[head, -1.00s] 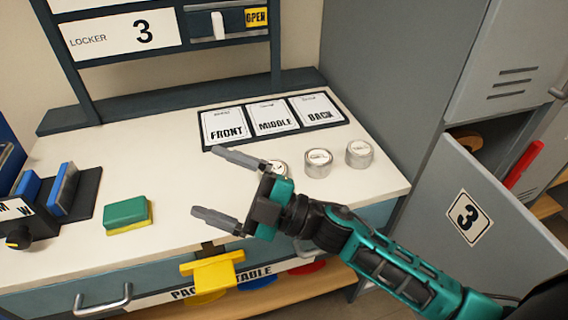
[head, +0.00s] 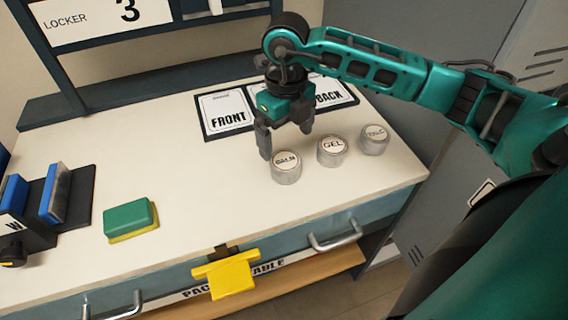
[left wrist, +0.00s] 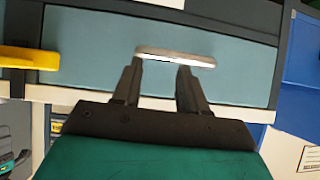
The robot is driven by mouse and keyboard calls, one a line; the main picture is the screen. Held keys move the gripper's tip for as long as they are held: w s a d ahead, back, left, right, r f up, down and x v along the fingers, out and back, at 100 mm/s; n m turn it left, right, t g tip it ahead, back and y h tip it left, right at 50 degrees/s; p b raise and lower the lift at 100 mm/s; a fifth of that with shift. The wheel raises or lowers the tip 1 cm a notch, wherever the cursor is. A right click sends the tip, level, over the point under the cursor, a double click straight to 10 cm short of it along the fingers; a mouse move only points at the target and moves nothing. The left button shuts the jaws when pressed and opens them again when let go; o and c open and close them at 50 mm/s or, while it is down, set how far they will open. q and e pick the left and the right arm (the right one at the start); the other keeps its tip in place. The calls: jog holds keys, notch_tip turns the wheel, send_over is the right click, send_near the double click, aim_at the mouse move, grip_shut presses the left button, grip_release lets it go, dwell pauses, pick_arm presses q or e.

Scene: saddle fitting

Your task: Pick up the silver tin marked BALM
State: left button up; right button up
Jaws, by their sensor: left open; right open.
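The silver tin marked BALM (head: 286,170) stands upright on the white table top, leftmost in a row of three tins. My right gripper (head: 285,143) is open and points down at the back of the BALM tin in the head view. One finger shows beside the left of its lid, the other behind it to the right. Nothing shows between the fingers, and I cannot tell whether they touch the tin. My left gripper (left wrist: 160,66) is open and empty in the left wrist view, in front of a drawer handle (left wrist: 176,57). The left gripper is not in the head view.
The GEL tin (head: 332,151) and TALC tin (head: 374,140) stand close by to the right. Behind are the placards, FRONT (head: 226,112) and BACK partly covered by my arm. A green and yellow sponge (head: 130,219) lies left. The table between sponge and tins is clear.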

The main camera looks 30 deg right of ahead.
aim_at(285, 160)
notch_tip(285, 160, down, 9)
jog(key=shift+w+d+f, duration=0.1)
jog(key=shift+w+f, duration=0.05)
jog(key=shift+f, duration=0.05)
dwell(0.3)
jog(key=c, duration=1.1)
jog(key=shift+r, duration=0.15)
jog(key=shift+c, duration=0.2)
